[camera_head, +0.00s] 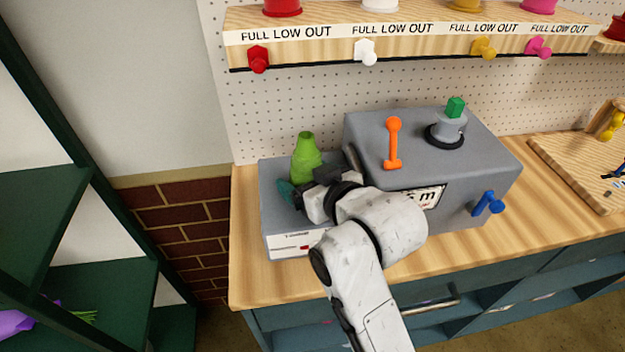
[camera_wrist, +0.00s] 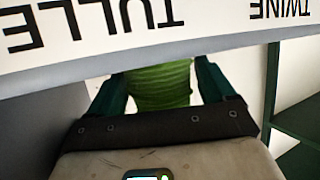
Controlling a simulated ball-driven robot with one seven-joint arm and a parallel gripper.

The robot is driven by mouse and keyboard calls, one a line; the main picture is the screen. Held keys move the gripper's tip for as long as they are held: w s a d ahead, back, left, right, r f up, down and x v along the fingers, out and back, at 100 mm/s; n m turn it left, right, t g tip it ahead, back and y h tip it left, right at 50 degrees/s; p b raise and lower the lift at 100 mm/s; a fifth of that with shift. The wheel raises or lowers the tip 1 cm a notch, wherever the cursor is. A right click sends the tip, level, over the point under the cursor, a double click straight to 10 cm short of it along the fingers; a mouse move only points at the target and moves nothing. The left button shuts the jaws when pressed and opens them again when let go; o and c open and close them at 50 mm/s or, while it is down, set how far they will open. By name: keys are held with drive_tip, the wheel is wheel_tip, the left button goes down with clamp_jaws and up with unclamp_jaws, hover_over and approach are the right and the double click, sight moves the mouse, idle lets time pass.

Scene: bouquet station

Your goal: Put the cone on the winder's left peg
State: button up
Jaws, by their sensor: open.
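The green cone (camera_head: 305,162) stands upright on the low left part of the grey winder (camera_head: 275,222). Its narrow end points up. No left peg shows; the cone would hide a peg beneath it. My gripper (camera_head: 290,190) is at the cone's front left side, low down, with the arm hiding part of it. In the wrist view, the two teal fingers of my gripper (camera_wrist: 163,88) stand apart on either side of the ribbed green cone (camera_wrist: 158,82). I cannot tell if either finger touches it.
The winder's taller right part carries an orange lever (camera_head: 393,143), a grey knob with a green top (camera_head: 449,124) and a blue handle (camera_head: 488,203). A shelf (camera_head: 330,52) with coloured pegs hangs above. The wooden counter (camera_head: 247,275) is clear at front left.

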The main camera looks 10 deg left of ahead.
drive_tip(key=v, duration=1.2)
drive_tip(key=shift+c, duration=0.3)
idle(1.7)
